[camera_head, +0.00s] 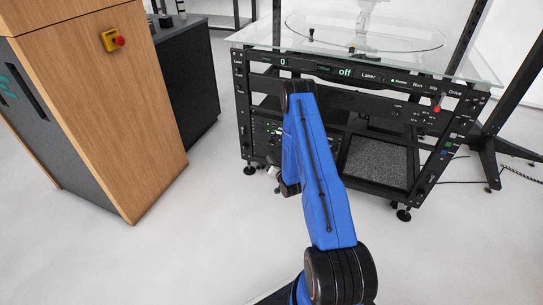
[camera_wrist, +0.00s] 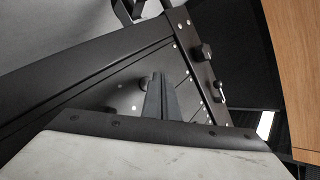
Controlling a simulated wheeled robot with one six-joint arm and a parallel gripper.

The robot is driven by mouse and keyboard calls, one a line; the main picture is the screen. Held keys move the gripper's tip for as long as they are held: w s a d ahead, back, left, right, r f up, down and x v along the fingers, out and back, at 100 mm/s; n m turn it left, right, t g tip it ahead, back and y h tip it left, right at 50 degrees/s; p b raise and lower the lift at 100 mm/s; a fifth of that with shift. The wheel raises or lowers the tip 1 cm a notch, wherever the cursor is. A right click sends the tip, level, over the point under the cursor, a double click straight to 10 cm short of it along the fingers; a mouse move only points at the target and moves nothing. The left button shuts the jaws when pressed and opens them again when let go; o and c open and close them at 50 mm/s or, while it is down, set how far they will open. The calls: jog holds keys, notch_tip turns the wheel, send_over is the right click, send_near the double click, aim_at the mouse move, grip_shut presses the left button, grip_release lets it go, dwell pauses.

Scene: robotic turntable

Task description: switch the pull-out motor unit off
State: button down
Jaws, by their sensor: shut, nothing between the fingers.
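The black turntable rack (camera_head: 330,68) stands ahead in the head view, with a lit front panel reading "0" and "off". A dark unit with small lights and connectors (camera_head: 268,138) sits low on its left side, partly hidden by my blue arm; I cannot tell for certain that it is the pull-out motor unit. In the wrist view a dark panel (camera_wrist: 85,72) bears a black knob (camera_wrist: 203,52) and a small toggle-like part (camera_wrist: 219,90). My gripper (camera_wrist: 157,76) is shut and empty, its fingers in front of this panel; contact is unclear.
A wooden cabinet (camera_head: 110,110) with a yellow box and red button (camera_head: 118,41) stands at left. A glass top (camera_head: 270,38) covers the rack. A grey-lined bay (camera_head: 378,160) is at lower right. The white floor in front is clear.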

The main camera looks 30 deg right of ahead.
jog(key=shift+s+a, duration=0.9)
jog(key=shift+a, duration=0.25)
jog(key=shift+s+a, duration=0.9)
jog(key=shift+a, duration=0.2)
